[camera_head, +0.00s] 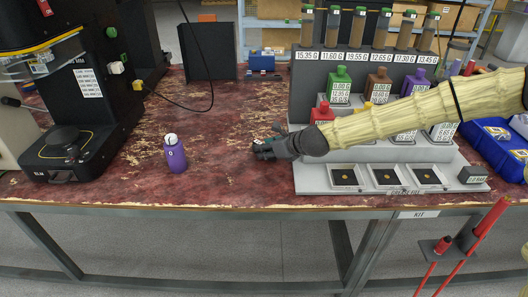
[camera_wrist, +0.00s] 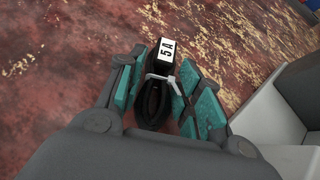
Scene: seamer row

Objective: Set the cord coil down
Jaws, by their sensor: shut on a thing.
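The cord coil (camera_wrist: 153,100) is a black bundle with a white tie around it and a black block marked "5 A" at its far end. In the wrist view it sits between the teal-padded fingers of my gripper (camera_wrist: 160,95), which is shut on it. In the head view my gripper (camera_head: 262,150) is low over the worn red tabletop (camera_head: 225,130), just left of the grey stepped rack. The coil is hard to make out there. I cannot tell whether the coil touches the table.
A purple bottle (camera_head: 175,154) stands left of my gripper. A black machine (camera_head: 68,150) is at the far left. The grey rack (camera_head: 310,181) with bottles and small trays is close on the right. The table between the bottle and my gripper is clear.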

